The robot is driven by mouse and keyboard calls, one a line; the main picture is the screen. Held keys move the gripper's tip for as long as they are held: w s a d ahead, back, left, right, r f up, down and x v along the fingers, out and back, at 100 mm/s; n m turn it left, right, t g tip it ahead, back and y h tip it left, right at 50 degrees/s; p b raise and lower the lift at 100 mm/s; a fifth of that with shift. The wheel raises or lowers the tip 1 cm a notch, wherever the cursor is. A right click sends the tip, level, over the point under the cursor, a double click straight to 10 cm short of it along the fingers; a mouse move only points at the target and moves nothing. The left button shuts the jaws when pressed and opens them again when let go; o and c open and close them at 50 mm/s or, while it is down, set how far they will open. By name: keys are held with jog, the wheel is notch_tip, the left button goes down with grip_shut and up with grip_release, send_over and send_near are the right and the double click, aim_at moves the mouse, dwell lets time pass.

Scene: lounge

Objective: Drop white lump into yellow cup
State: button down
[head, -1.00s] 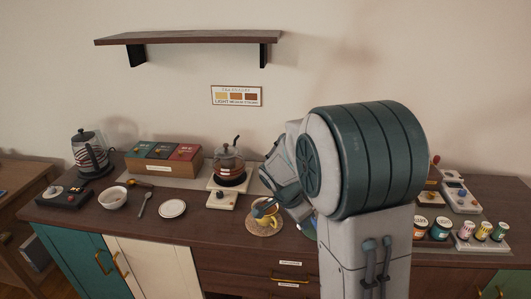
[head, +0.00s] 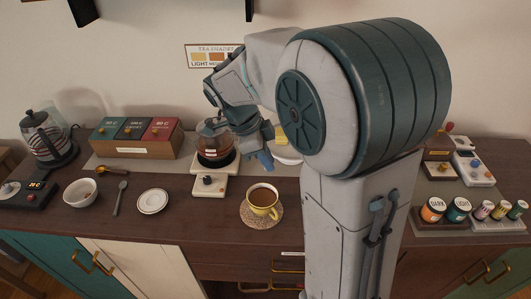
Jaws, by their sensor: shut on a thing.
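The yellow cup (head: 271,212) stands upright on a round speckled coaster (head: 248,217) near the front of the counter and holds brown liquid. My gripper (head: 265,161) is behind the cup and above the counter, beside the left side of a white bowl (head: 287,157). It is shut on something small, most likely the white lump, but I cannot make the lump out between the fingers. The bowl is partly hidden by my arm. Something yellow (head: 280,138) shows just behind the bowl.
A glass teapot (head: 213,145) on a white warmer stands close to my gripper's left. Further left are a saucer (head: 152,201), a spoon (head: 119,198), a small bowl (head: 80,192), a tea box (head: 135,139) and a kettle (head: 47,140). Jars (head: 457,210) stand right of my arm.

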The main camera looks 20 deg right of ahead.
jog(key=shift+f+b, duration=1)
jog(key=shift+f, duration=0.95)
jog(key=c, duration=1.4)
grip_release()
jog(key=shift+o, duration=0.2)
jog(key=v, duration=1.4)
jog(key=shift+f, duration=0.1)
